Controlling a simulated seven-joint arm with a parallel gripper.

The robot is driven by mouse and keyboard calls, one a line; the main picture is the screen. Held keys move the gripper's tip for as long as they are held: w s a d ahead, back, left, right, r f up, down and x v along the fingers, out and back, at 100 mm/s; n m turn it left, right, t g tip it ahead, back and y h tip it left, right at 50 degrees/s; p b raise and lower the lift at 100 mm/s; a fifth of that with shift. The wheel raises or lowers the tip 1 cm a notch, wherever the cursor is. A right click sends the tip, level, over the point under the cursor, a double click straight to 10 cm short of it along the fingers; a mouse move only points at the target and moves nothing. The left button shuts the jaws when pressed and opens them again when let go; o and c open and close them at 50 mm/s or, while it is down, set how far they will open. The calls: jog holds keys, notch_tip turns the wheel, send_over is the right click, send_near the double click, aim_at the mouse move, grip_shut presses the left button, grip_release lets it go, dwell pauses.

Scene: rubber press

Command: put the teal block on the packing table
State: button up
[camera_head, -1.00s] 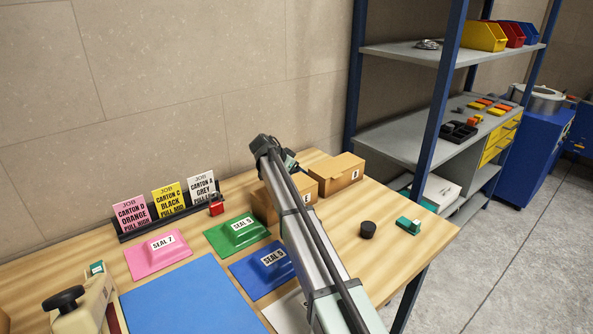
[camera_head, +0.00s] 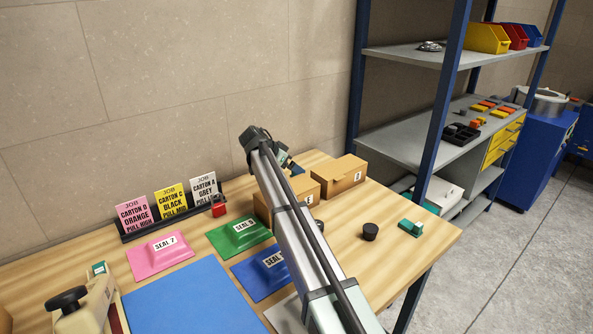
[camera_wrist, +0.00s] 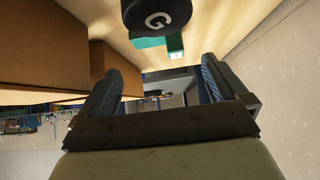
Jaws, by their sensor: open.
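A teal block (camera_head: 411,228) with a pale part lies on the wooden table (camera_head: 420,254) near its right edge. It also shows as a teal shape in the wrist view (camera_wrist: 160,43), beyond a black round piece marked G (camera_wrist: 157,12). Another small teal piece (camera_head: 99,268) sits on the beige device at the left. My gripper (camera_wrist: 163,85) is open, with nothing seen between its fingers. In the head view its blue-grey tip (camera_head: 292,167) shows behind the arm, over the back of the table and well left of the teal block.
The black round piece (camera_head: 370,231) stands left of the teal block. Two cardboard boxes (camera_head: 340,176) stand behind, one partly hidden by my arm. Pink (camera_head: 160,249), green (camera_head: 238,236) and blue (camera_head: 262,274) seal pads lie left. A shelf rack (camera_head: 438,120) stands right.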

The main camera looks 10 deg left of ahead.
jog(key=shift+v, duration=3.1)
